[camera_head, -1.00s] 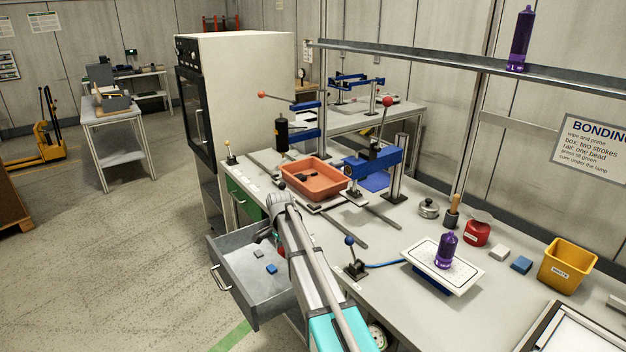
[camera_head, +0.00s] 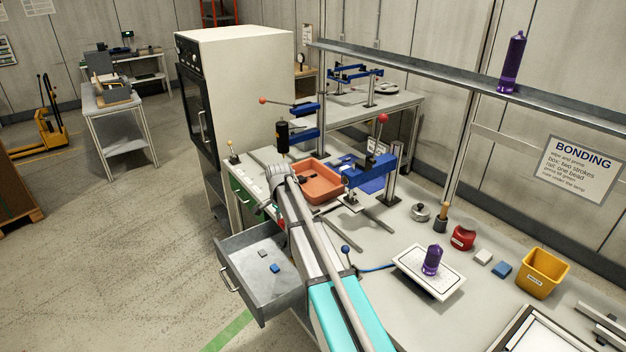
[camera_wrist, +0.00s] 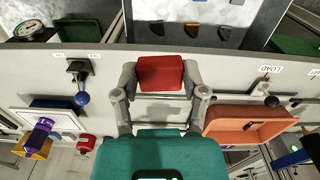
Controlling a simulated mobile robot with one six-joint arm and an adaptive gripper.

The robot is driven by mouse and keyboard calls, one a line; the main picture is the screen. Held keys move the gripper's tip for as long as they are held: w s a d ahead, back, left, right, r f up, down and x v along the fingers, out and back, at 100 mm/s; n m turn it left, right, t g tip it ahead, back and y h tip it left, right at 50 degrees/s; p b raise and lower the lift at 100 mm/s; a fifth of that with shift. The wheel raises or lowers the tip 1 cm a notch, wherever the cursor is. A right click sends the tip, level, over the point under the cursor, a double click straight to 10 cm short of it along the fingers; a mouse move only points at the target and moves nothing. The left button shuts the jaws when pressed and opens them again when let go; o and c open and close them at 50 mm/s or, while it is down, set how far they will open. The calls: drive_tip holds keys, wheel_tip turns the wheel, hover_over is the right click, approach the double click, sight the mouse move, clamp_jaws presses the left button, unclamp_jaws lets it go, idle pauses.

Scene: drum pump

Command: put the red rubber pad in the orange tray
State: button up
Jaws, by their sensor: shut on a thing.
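The red rubber pad (camera_wrist: 160,73) is between the two fingers of my gripper (camera_wrist: 160,82) in the wrist view, and the gripper is shut on it. The pad hangs clear over the bench's front edge region, between the open drawer and the bench top. The orange tray (camera_head: 322,188) sits on the bench, just right of my arm's end in the head view. In the wrist view the tray (camera_wrist: 232,127) lies to the right of the gripper, apart from the pad. Dark small items lie in the tray. In the head view my arm hides the pad and most of the gripper.
A white plate with a purple bottle (camera_head: 432,260) is at the right, with a yellow bin (camera_head: 541,274) beyond.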

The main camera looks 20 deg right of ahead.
sight(282, 222)
drive_tip(key=shift+r+p, duration=1.35)
drive_tip(key=shift+r, duration=0.55)
drive_tip(key=shift+a, duration=0.1)
